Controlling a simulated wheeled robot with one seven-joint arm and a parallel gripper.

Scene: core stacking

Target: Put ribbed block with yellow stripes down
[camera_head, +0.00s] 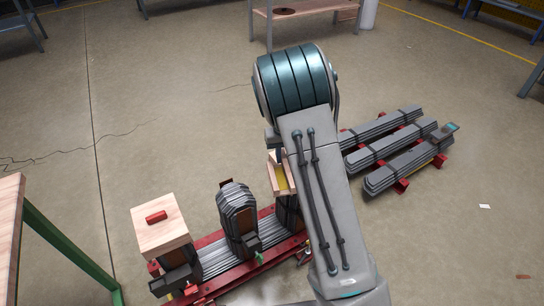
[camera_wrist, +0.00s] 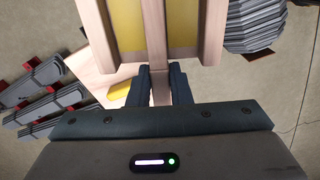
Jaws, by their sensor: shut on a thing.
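The ribbed block with yellow stripes (camera_wrist: 127,25) fills the top middle of the wrist view, pale wood ribs with yellow between them. My gripper (camera_wrist: 160,86) is shut on the block's narrow middle wood rib. In the head view the block (camera_head: 282,181) shows just left of my arm, over the right end of the red-framed core. My arm hides its right side and most of the gripper. Whether its underside touches the core's right column (camera_head: 287,214) cannot be told.
The core's middle column (camera_head: 237,212) is grey and ribbed. A wooden block with a red bar (camera_head: 160,232) tops the left column. Several grey laminated bars (camera_head: 385,142) lie on red supports at right. A green-legged table (camera_head: 12,215) stands at left. Open floor surrounds these.

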